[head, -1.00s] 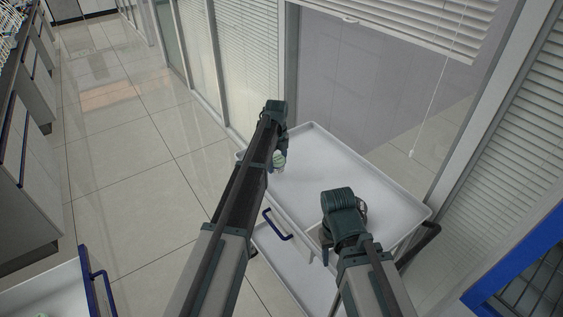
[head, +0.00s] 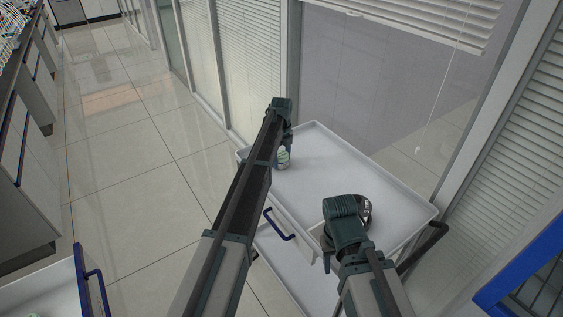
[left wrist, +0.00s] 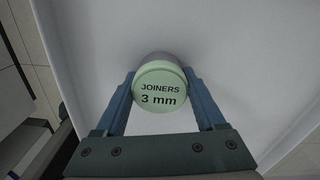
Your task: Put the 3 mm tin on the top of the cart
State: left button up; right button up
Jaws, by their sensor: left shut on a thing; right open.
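The 3 mm tin (left wrist: 160,88) has a pale green lid marked "JOINERS 3 mm" in the left wrist view. It also shows in the head view (head: 283,158), at the far left part of the cart's white top (head: 345,172). My left gripper (left wrist: 160,95) is shut on the tin, with one blue finger on each side. The tin is over the cart top; whether its base touches the surface I cannot tell. My right gripper (head: 345,250) is open over the near edge of the cart; its fingers are mostly hidden by its wrist.
A dark round object (head: 362,208) shows on the cart top beside my right wrist. The cart has a raised rim, a blue drawer handle (head: 279,224) and a lower shelf. A window wall (head: 385,100) stands behind it. The middle of the cart top is clear.

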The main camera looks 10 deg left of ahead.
aim_at(281, 154)
pick_arm(q)
jog(key=shift+f, duration=0.15)
pick_arm(e)
jog(key=shift+f, duration=0.2)
pick_arm(q)
jog(key=o, duration=1.3)
pick_arm(e)
jog(key=shift+r, duration=0.1)
pick_arm(q)
jog(key=shift+o, duration=0.2)
jog(key=shift+r, duration=0.2)
pick_arm(e)
jog(key=shift+r, duration=0.1)
pick_arm(q)
notch_tip(281, 154, up, 12)
jog(key=p, duration=1.2)
pick_arm(e)
notch_tip(281, 154, up, 12)
